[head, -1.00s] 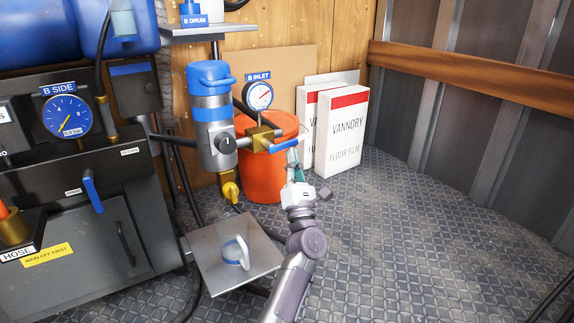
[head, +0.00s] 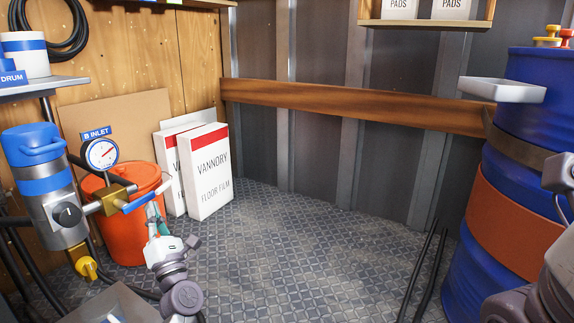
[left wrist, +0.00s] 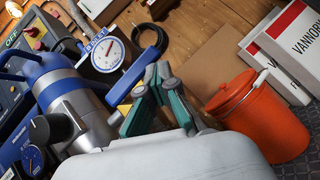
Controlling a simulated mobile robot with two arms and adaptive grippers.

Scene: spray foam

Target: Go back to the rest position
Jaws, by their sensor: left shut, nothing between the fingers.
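My left gripper (head: 154,212) is in front of the B inlet valve in the head view, close to its blue lever (head: 140,202). In the left wrist view its teal fingers (left wrist: 158,76) meet at the tips, shut and empty. The blue lever (left wrist: 130,76) shows just left of the fingertips; whether they touch is unclear. The B inlet gauge (head: 101,153) stands above the brass valve body (head: 116,197). My right gripper is not seen; only grey parts of my arm show at the right edge.
An orange bucket (head: 125,236) stands behind the left gripper, with white floor film boxes (head: 209,178) beside it. A blue and silver pump (head: 46,185) is at left. The middle floor is clear.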

